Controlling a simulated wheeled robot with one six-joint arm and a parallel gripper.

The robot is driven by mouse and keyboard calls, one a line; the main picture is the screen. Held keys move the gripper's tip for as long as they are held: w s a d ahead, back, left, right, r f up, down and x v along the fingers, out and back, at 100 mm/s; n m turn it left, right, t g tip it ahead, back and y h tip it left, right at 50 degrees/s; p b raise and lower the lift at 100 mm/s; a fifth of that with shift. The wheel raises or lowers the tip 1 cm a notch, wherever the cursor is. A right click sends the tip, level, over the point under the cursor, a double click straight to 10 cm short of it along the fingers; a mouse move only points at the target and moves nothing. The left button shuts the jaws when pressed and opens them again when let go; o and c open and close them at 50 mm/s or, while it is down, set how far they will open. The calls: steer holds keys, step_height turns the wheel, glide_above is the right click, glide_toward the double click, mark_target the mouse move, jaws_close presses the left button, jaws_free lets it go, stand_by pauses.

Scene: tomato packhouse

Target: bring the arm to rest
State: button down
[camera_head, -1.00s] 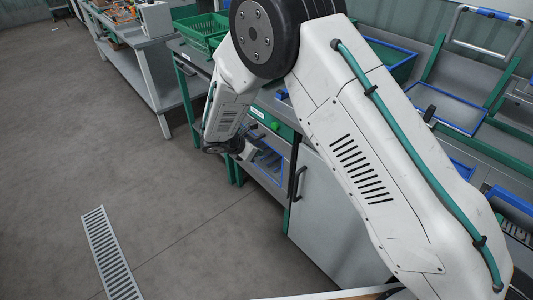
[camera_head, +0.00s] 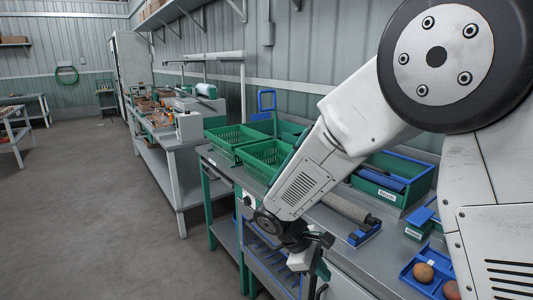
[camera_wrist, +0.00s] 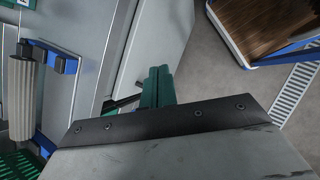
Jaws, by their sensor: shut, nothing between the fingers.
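My gripper (camera_head: 318,272) is at the end of my white arm, low at the front edge of the grey workbench (camera_head: 308,207) in the head view. Its fingers are small and partly hidden there. In the wrist view the green fingers (camera_wrist: 157,88) are together with nothing between them, past the dark edge of my wrist. They point over the side of the bench front, apart from the things on the bench top.
Green crates (camera_head: 236,138) stand on the bench behind my arm. A grey roller (camera_head: 345,207) lies on a blue holder. A blue tray (camera_head: 412,279) holds round brown items. In the wrist view a blue-edged wooden surface (camera_wrist: 250,25) is at upper right. Open floor (camera_head: 90,220) lies left.

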steer(key=s+d+r+m+y, duration=0.2)
steer(key=s+d+r+m, duration=0.2)
steer(key=s+r, duration=0.2)
steer(key=s+d+r+m+t+y, duration=0.1)
steer(key=s+d+r+m, duration=0.3)
steer(key=s, duration=0.6)
steer(key=s+d+r+m+t+y, duration=0.1)
steer(key=s+d+r+m+y, duration=0.3)
steer(key=s+r, duration=0.4)
steer(key=shift+s+d+r+m, duration=0.25)
steer(key=shift+d+r+m, duration=0.15)
steer(key=shift+m, duration=0.1)
